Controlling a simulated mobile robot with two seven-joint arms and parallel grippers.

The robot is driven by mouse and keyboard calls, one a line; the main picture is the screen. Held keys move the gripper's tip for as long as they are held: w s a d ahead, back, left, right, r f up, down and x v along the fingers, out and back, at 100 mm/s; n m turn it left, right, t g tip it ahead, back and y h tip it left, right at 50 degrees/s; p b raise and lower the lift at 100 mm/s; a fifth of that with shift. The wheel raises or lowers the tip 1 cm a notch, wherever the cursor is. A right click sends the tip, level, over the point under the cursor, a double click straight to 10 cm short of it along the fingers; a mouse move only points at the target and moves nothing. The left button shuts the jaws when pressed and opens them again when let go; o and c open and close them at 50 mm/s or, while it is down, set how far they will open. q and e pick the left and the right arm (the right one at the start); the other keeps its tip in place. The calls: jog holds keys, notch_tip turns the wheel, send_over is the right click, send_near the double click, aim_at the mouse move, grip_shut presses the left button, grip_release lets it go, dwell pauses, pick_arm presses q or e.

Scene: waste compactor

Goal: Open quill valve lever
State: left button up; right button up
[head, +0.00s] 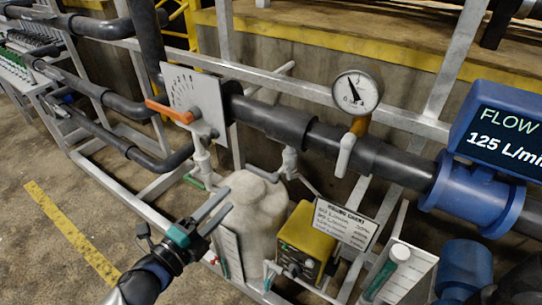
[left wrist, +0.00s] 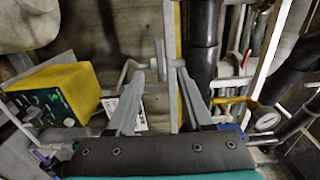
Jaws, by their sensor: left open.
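A small grey valve with a pale lever (head: 290,160) stands under the dark main pipe, between the white tank and the gauge; I take it for the quill valve. I see no contact with the lever. My right gripper is not in view.
The white tank (head: 255,220), yellow pump (head: 305,240) and dosing chart (head: 345,225) crowd the space below the pipe. A pressure gauge (head: 356,92), another pale lever (head: 345,152) and an orange lever (head: 168,112) are nearby. The floor at left is clear.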

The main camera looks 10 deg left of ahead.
aim_at(257, 169)
pick_arm(q)
jog(key=x, duration=1.5)
jog(key=shift+w, duration=0.1)
grip_shut()
dwell(1.2)
